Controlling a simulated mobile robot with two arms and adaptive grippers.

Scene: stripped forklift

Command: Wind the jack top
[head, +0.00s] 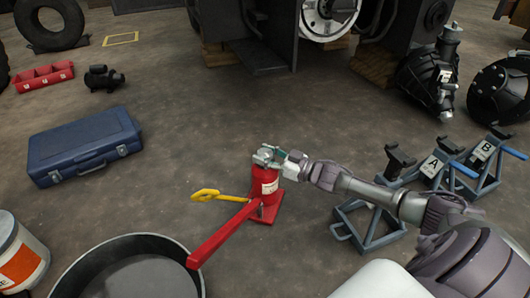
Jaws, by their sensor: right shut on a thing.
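The red bottle jack (264,186) stands upright on the floor near the middle of the head view, on a red base. A long red handle (222,236) runs from it toward the lower left. My right arm reaches in from the right, and my right gripper (269,155) is shut on the jack top. The fingers mostly hide the jack top, so its height cannot be told. A yellow piece (207,195) sticks out to the left of the jack. My left gripper is not in view.
A black round pan (78,279) and a white-orange bucket (22,262) stand at lower left. A blue case (84,146) lies at left. Jack stands A (432,163) and B (484,152) are at right. The forklift body (262,60) stands behind. Floor between case and jack is clear.

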